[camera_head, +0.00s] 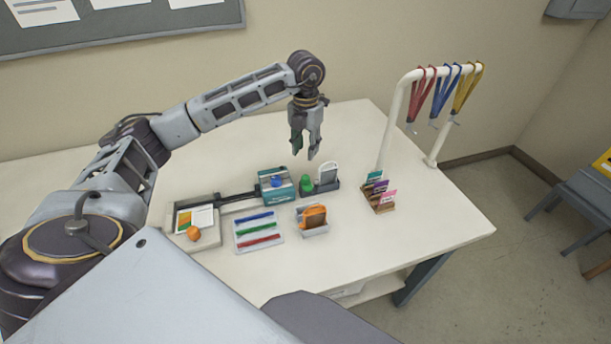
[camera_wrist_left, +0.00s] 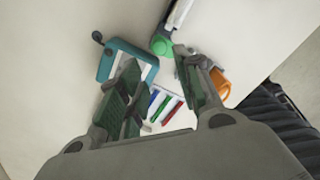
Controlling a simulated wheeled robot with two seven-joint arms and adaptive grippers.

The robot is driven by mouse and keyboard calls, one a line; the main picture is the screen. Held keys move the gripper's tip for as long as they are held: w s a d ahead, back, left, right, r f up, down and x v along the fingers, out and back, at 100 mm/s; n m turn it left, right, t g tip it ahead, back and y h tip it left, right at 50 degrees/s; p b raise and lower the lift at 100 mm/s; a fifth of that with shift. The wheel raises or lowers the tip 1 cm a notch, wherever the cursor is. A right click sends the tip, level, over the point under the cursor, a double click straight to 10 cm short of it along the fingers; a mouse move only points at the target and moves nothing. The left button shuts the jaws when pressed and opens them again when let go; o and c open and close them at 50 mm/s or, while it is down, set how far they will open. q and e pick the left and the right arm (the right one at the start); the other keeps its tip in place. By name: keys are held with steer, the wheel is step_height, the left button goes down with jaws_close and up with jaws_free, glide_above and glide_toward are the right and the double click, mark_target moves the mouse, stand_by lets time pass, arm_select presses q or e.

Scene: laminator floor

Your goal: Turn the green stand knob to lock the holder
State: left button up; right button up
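The green knob (camera_head: 306,184) sits at the left end of a small dark stand (camera_head: 323,187). A pale grey holder (camera_head: 328,172) stands upright in the stand, right of the knob. My left gripper (camera_head: 305,153) points down above and behind the knob, its two fingers apart and empty. My right gripper is not in view.
A teal laminator (camera_head: 277,186) stands just left of the knob. In front are a tray with coloured strips (camera_head: 258,230) and an orange item in a holder (camera_head: 313,216). A card rack (camera_head: 379,192) and a lanyard rail (camera_head: 392,115) stand right. The back table is clear.

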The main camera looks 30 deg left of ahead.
mark_target(306, 177)
arm_select(q)
step_height(306, 177, down, 11)
steer(key=shift+f+p, duration=0.15)
steer(key=shift+p, duration=0.35)
steer(key=shift+f, duration=0.35)
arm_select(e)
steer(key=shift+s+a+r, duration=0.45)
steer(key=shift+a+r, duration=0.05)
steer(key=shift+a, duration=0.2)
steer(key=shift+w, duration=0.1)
arm_select(q)
steer(key=shift+c, duration=0.4)
jaws_close()
